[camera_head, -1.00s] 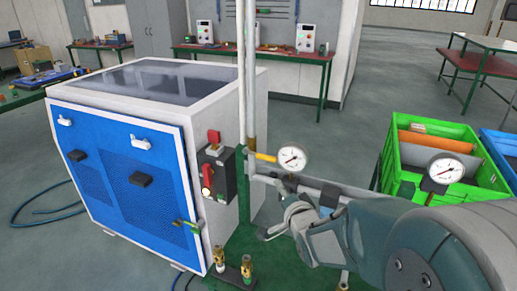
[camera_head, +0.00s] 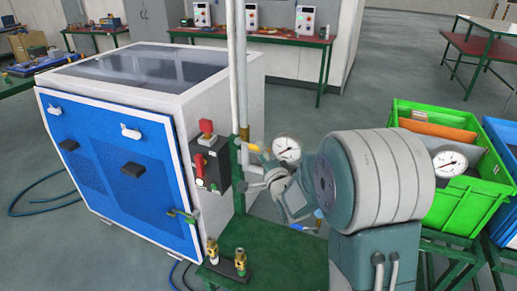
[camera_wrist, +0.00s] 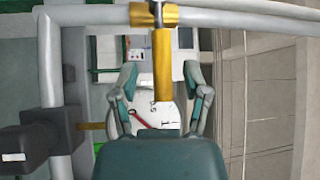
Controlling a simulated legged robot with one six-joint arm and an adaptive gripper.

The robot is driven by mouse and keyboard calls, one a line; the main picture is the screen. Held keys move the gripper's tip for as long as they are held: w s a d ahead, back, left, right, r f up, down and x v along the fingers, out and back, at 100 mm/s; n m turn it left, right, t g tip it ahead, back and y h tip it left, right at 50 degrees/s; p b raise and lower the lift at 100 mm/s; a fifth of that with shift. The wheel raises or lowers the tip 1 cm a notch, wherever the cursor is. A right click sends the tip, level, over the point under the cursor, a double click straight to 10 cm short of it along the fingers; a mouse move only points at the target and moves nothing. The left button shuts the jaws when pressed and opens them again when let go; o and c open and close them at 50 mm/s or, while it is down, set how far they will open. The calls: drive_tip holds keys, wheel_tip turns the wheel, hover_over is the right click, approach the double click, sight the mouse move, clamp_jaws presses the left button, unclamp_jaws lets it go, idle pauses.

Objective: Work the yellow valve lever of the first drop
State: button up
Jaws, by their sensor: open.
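A yellow valve lever (camera_head: 250,147) sits on the pipework just left of a round white gauge (camera_head: 287,150). In the wrist view, a yellow lever (camera_wrist: 162,65) hangs from a brass valve on a grey pipe, pointing at the gauge (camera_wrist: 150,112). My gripper (camera_wrist: 161,82) is open, one finger on each side of this lever, with gaps visible. The lever's lower end is close to the gripper's palm; contact cannot be told. In the head view my gripper (camera_head: 262,172) is beside the pipes, partly covering them.
A blue-fronted white cabinet (camera_head: 120,160) with a red switch (camera_head: 200,165) stands left of the pipes. A second yellow piece (camera_wrist: 92,126) and a dark block (camera_wrist: 45,140) lie left in the wrist view. A green crate (camera_head: 465,205) stands right. Brass fittings (camera_head: 212,250) stand low in front.

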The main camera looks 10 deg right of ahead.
drive_tip(key=shift+x, duration=0.9)
drive_tip(key=shift+w+a, duration=0.15)
drive_tip(key=shift+a, duration=0.2)
drive_tip(key=shift+d, duration=0.15)
clamp_jaws()
